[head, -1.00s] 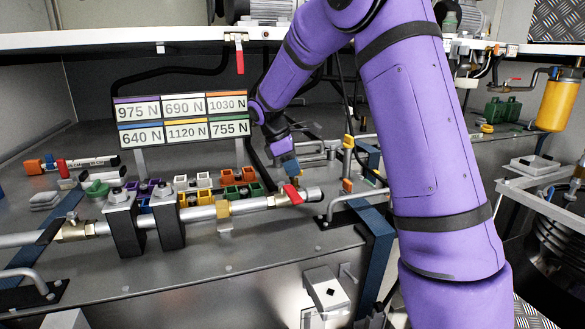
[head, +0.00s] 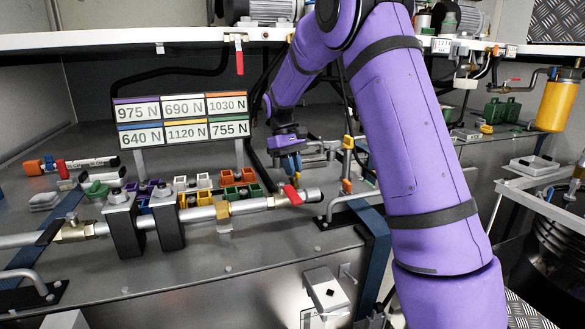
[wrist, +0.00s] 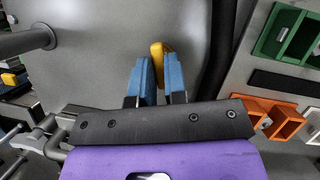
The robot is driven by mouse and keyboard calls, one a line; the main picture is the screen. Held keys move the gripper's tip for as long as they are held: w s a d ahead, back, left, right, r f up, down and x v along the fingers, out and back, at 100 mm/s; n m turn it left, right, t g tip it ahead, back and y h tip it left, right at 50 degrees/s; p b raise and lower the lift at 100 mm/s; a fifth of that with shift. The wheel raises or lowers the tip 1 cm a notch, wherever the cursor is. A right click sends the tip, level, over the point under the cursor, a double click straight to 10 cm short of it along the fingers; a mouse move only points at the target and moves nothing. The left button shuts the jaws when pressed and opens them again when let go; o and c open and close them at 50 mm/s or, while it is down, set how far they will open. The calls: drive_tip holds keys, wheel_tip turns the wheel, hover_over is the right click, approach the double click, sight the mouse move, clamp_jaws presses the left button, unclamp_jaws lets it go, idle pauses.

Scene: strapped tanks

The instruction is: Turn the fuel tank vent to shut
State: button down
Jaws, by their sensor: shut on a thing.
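My gripper (head: 292,165) points down over the grey tank top, behind the pipe with the red-handled valve. Its blue fingers (wrist: 160,78) are shut on a small yellow handle (wrist: 157,50), whose rounded end sticks out beyond the fingertips in the wrist view. The handle appears to be the tank vent's, but no label on it is visible. Its lower part is hidden between the fingers, and I cannot tell its open or shut mark.
A pipe with a red-handled valve (head: 291,194) runs in front of my gripper. A force sign board (head: 182,121) stands to the left. Coloured blocks, including a green one (wrist: 285,35) and an orange one (wrist: 287,125), sit near the gripper. A blue strap (head: 376,250) crosses the tank.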

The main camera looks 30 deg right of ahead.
drive_tip(key=shift+d+r+m+y, duration=0.1)
drive_tip(key=shift+m+y, duration=0.6)
drive_tip(key=shift+m, duration=1)
drive_tip(key=c, duration=1.2)
unclamp_jaws()
drive_tip(key=shift+o, duration=0.2)
drive_tip(key=v, duration=1)
drive_tip(key=shift+r, duration=0.35)
drive_tip(key=shift+d, duration=0.1)
